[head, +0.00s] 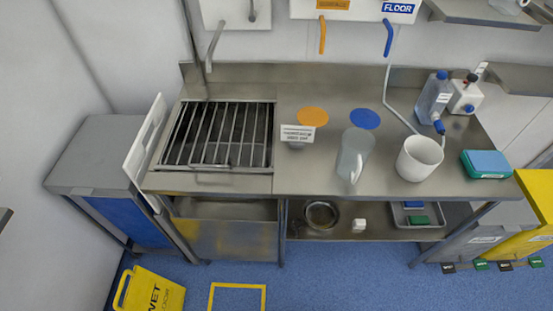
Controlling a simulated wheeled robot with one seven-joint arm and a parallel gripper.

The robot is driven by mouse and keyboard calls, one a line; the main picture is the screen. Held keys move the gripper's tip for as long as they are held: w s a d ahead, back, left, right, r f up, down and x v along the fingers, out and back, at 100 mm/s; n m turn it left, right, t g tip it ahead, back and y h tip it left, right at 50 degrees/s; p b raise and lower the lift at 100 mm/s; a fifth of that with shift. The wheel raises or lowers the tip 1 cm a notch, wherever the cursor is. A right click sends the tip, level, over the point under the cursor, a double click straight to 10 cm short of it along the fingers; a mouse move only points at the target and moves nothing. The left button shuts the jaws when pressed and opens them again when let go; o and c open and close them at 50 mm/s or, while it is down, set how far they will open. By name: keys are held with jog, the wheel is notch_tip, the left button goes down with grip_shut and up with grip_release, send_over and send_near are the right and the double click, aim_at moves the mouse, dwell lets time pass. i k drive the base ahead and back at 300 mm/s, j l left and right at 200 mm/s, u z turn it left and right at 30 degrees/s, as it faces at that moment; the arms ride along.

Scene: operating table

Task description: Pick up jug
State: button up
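A clear, translucent jug (353,156) stands on the steel counter (320,184), near its middle and close to the front edge. My gripper is not in the head view.
A grated sink (222,135) fills the counter's left part. A small sign (297,133) and an orange disc (312,116) are left of the jug. Bottles (433,98) and a blue-green box (486,164) are at the right. A yellow wet-floor sign (152,291) stands below.

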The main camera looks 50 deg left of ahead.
aim_at(357, 144)
jog(key=u, duration=1.3)
jog(key=i+l+u, duration=0.15)
jog(key=u, duration=0.35)
jog(key=l+u, duration=0.45)
jog(key=i+l+u, duration=0.1)
jog(key=l+u, duration=0.15)
jog(key=u, duration=0.25)
jog(key=l+u, duration=0.3)
jog(key=u, duration=0.15)
